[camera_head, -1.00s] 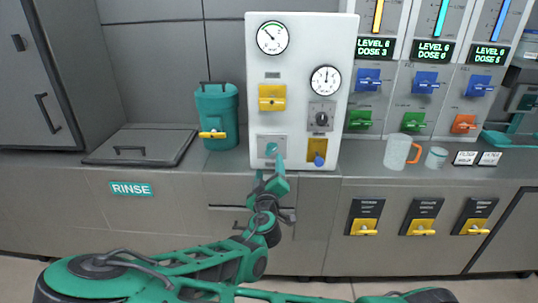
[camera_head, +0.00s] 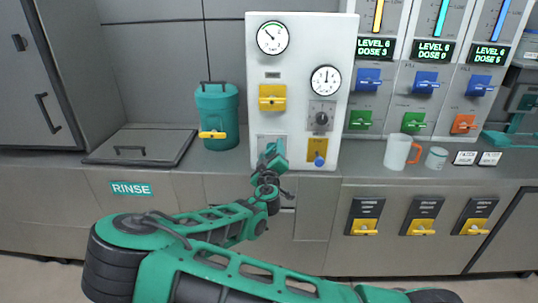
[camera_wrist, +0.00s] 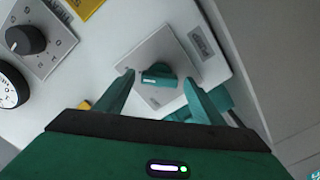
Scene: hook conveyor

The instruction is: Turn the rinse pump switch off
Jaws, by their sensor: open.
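The plate (camera_head: 262,142) is at the lower left of the white control panel (camera_head: 294,60) in the head view, where my gripper (camera_head: 272,155) largely hides the knob. In the wrist view my gripper (camera_wrist: 160,80) is open, with one finger on each side of the teal knob. No clear contact with the knob shows. The knob's grip lies roughly crosswise between the fingers.
The panel also carries a black dial (camera_head: 321,118), a yellow switch (camera_head: 272,98), a yellow plate with a blue knob (camera_head: 317,152) and gauges. A teal canister (camera_head: 218,118) stands close left. A white mug (camera_head: 397,152) stands on the counter to the right.

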